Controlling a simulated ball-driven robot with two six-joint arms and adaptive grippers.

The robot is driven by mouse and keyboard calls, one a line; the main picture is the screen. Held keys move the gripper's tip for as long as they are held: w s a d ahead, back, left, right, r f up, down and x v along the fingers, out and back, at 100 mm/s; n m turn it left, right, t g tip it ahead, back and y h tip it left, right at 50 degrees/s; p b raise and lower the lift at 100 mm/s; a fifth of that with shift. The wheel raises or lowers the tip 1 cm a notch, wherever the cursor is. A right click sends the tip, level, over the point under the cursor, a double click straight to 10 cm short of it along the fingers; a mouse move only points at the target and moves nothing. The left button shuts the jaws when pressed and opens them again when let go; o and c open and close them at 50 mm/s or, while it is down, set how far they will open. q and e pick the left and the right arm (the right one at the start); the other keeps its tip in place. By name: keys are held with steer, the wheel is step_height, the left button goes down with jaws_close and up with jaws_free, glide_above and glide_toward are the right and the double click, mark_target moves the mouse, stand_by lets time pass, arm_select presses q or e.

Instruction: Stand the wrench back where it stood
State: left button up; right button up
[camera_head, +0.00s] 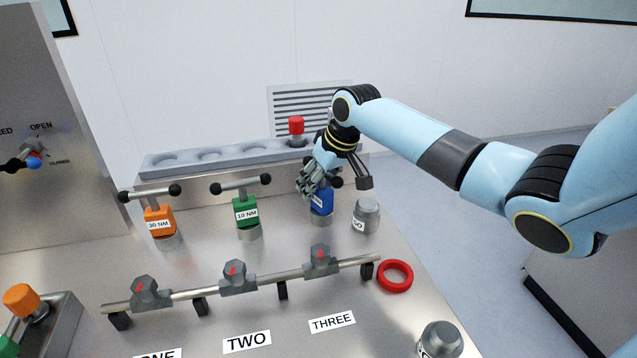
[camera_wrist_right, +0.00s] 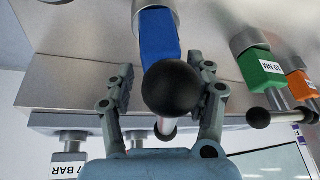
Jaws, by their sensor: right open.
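My left gripper is not in view.
A grey rack (camera_head: 215,160) with round recesses and a red-capped piece (camera_head: 296,127) stands behind. A grey knob (camera_head: 366,215) is close right of the blue wrench. A pipe with several valves (camera_head: 240,290) and a red ring (camera_head: 395,276) lie in front.

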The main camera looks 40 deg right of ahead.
steer(key=v, duration=1.2)
steer(key=shift+r, duration=0.1)
